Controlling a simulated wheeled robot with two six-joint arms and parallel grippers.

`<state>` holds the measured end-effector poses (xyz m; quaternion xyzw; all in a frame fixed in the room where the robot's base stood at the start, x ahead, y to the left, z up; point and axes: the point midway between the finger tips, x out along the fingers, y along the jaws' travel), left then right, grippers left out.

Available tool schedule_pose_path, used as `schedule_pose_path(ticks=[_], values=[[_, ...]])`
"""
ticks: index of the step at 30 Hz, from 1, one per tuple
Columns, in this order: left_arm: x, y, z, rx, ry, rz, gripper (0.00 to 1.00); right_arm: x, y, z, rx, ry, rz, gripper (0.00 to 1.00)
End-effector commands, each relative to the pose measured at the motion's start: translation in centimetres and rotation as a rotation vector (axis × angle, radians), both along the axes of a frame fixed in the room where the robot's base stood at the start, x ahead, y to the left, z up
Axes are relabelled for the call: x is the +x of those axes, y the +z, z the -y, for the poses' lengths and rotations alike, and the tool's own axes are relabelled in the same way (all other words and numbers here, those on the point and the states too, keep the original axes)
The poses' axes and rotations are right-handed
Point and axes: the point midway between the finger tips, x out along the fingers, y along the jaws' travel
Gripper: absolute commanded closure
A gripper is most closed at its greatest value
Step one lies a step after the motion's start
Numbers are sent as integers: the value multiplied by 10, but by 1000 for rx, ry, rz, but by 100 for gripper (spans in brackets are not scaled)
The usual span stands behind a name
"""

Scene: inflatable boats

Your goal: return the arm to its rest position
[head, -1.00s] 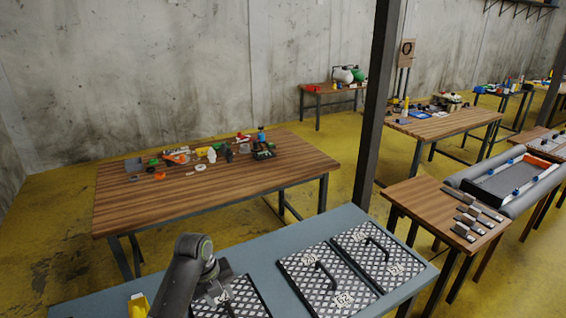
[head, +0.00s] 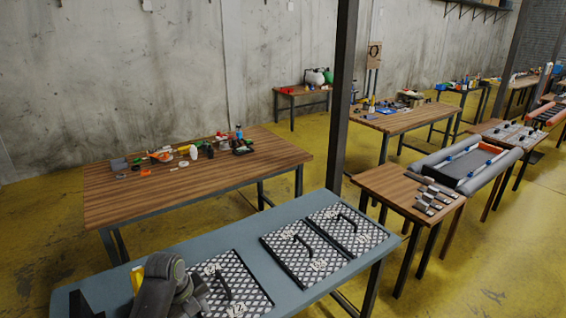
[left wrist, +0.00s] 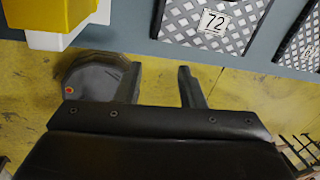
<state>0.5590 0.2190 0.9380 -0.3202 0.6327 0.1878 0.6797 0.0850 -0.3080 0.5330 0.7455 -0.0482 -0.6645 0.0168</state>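My left arm (head: 160,285) rises at the bottom left of the head view, folded beside the blue-grey table. My left gripper (left wrist: 162,78) shows in the left wrist view with its two dark fingers apart and nothing between them; yellow floor lies behind them. In the head view its fingers are hidden or too small to make out. My right arm and gripper are in neither view.
The blue-grey table (head: 165,248) carries several diamond-plate panels (head: 300,258); one labelled 72 (left wrist: 212,24) shows in the wrist view. A yellow block (left wrist: 48,14) is at that view's upper left. A wooden table (head: 110,205) with small parts stands behind.

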Motion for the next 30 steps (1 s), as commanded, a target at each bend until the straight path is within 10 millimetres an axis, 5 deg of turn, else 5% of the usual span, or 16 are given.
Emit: schedule_pose_path(ticks=[14, 22, 30], values=[[-72, -37, -24, -34, 550, -21, 64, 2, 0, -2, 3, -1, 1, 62], [-156, -50, -48, -101, 1150, -13, 64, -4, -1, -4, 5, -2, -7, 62], [-240, -39, -68, -212, 1743, 24, 64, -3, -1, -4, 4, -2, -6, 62]])
